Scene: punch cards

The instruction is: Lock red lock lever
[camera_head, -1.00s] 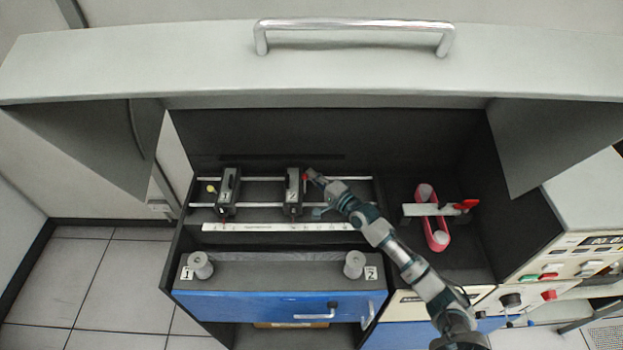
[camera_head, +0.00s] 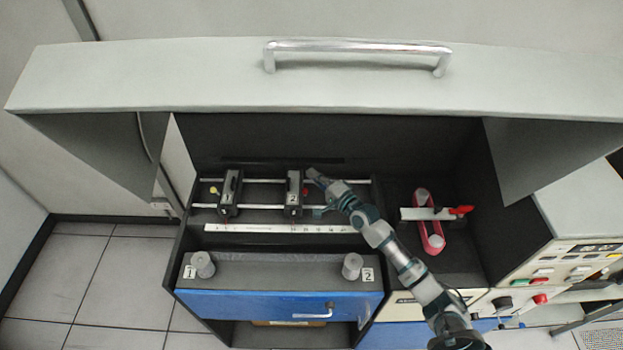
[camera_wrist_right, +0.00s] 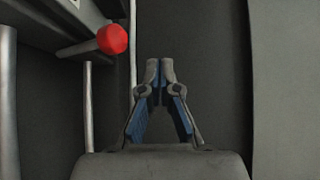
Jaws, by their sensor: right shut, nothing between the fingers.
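The red lock lever (camera_head: 305,191) is a small red knob on the right side of the black block marked 2 (camera_head: 293,193), which sits on two metal rails. My right gripper (camera_head: 312,171) is behind and slightly right of the knob. In the wrist view its fingertips (camera_wrist_right: 160,70) are together and empty, apart from the knob, to its right. My left gripper is out of view.
A block marked 1 with a yellow knob (camera_head: 214,190) is at left on the rails. A white ruler strip (camera_head: 270,228) lies in front. A pink looped part with a red-handled lever (camera_head: 461,211) is at right. A large grey cover with a handle (camera_head: 357,47) hangs above.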

